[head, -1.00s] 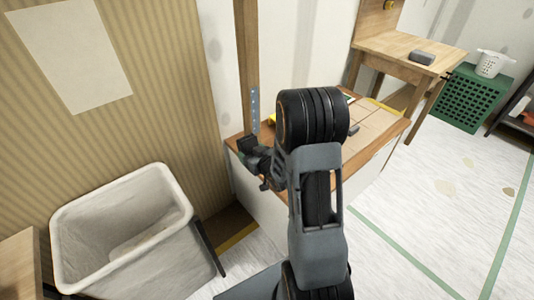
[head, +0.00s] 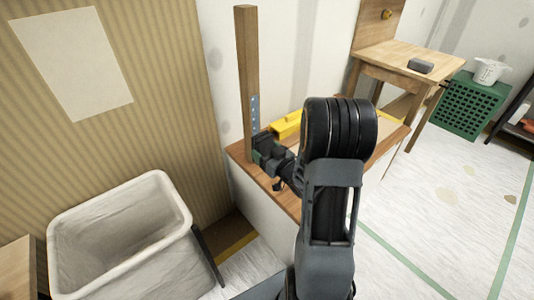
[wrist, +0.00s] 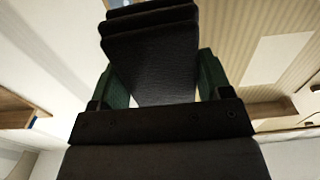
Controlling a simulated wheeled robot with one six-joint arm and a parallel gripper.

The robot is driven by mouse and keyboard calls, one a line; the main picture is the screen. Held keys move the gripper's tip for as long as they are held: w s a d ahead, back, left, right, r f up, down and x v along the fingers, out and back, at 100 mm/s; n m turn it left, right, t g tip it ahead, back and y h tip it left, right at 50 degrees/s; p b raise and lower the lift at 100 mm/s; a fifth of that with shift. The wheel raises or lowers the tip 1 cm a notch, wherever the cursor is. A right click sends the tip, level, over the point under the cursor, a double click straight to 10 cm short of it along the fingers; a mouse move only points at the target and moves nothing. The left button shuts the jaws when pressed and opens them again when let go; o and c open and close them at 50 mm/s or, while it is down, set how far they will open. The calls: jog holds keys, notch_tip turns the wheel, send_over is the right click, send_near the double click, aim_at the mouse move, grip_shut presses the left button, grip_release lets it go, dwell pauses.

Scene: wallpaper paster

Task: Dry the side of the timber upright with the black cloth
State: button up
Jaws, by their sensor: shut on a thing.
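The timber upright (head: 247,75) stands vertical on the wooden top of a low white unit, with a dotted metal plate on its lower right side. My gripper (head: 262,152) is low beside the upright's right side, close to its foot; I cannot tell whether the cloth touches the wood. In the wrist view, the black cloth (wrist: 152,62) is folded in layers between the two green fingers of my gripper (wrist: 155,85), which is shut on it. In the head view the cloth is hard to tell from the dark gripper.
A yellow object (head: 287,125) lies on the bench top (head: 238,152) behind my gripper. A large pale bin (head: 65,215) stands at the lower left. A wooden table (head: 395,50) with a grey block and a green crate (head: 465,105) are at the right.

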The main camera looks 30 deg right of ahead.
aim_at(259, 128)
jog(key=shift+w+a+b, duration=0.2)
jog(key=shift+w, duration=0.75)
jog(key=shift+w+a+b, duration=0.2)
jog(key=shift+w, duration=0.7)
jog(key=shift+w+a+b, duration=0.2)
jog(key=shift+w, duration=0.75)
jog(key=shift+w+a, duration=0.2)
jog(key=shift+w, duration=1.05)
jog(key=shift+w+d, duration=0.15)
jog(key=shift+d, duration=0.65)
jog(key=shift+w+d, duration=0.15)
jog(key=shift+d, duration=0.6)
jog(key=shift+w+d, duration=0.15)
jog(key=shift+d, duration=0.6)
jog(key=shift+w+d, duration=0.15)
jog(key=shift+d, duration=0.6)
jog(key=d, duration=0.3)
jog(key=shift+w, duration=0.3)
